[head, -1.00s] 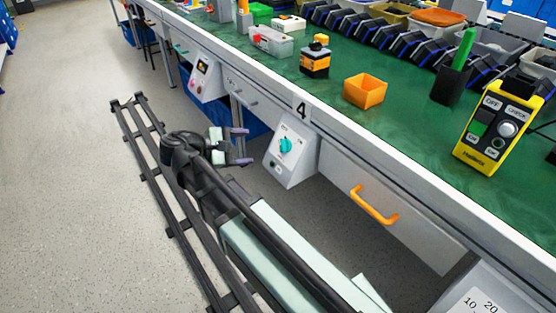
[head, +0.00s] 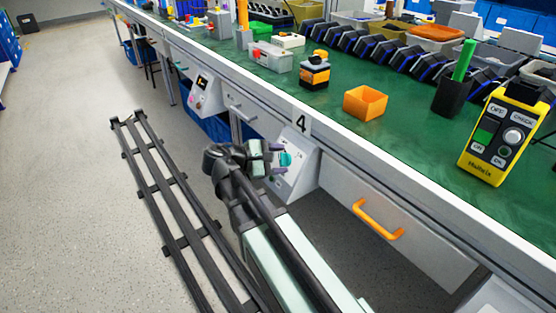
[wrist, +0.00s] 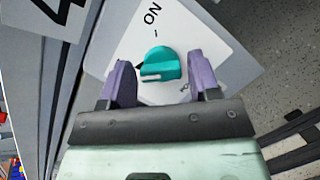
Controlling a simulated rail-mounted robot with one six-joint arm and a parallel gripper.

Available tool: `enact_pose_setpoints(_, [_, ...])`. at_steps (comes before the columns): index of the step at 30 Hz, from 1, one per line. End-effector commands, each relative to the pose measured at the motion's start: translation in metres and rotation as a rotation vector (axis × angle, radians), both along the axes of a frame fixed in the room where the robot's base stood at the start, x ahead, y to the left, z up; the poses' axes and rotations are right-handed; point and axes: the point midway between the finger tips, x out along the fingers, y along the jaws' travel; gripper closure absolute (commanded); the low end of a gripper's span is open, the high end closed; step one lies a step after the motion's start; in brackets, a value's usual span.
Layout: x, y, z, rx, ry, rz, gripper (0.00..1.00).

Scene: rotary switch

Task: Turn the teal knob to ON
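The teal knob (head: 285,159) is on a white panel of the grey switch box (head: 300,185) under the bench edge. In the wrist view the knob (wrist: 160,62) shows a white pointer line at its lower left. The printed "ON" label (wrist: 152,14) and a tick mark lie above the knob there, and the pointer is not lined up with that tick. My gripper (head: 279,160) is open in front of the panel. In the wrist view its purple fingertips (wrist: 161,72) stand on either side of the knob, with gaps visible. I cannot tell how deep they reach.
The green bench (head: 410,135) runs above the box, with an orange bin (head: 365,103) and a yellow control box (head: 502,138) on it. A drawer with an orange handle (head: 377,220) is right of the switch box. Another switch box (head: 205,92) is further left.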

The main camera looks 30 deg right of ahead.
Motion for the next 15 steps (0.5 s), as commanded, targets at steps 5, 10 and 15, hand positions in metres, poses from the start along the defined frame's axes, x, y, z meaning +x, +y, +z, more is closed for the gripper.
enact_pose_setpoints(5, [0.0001, 0.0002, 0.0, 0.0, 0.0, 0.0, 0.72])
enact_pose_setpoints(10, [0.0, 0.0002, 0.0001, 0.001, -0.002, -0.001, 0.81])
enact_pose_setpoints(15, [0.0002, 0.0002, 0.0005, 0.003, -0.021, -0.012, 0.81])
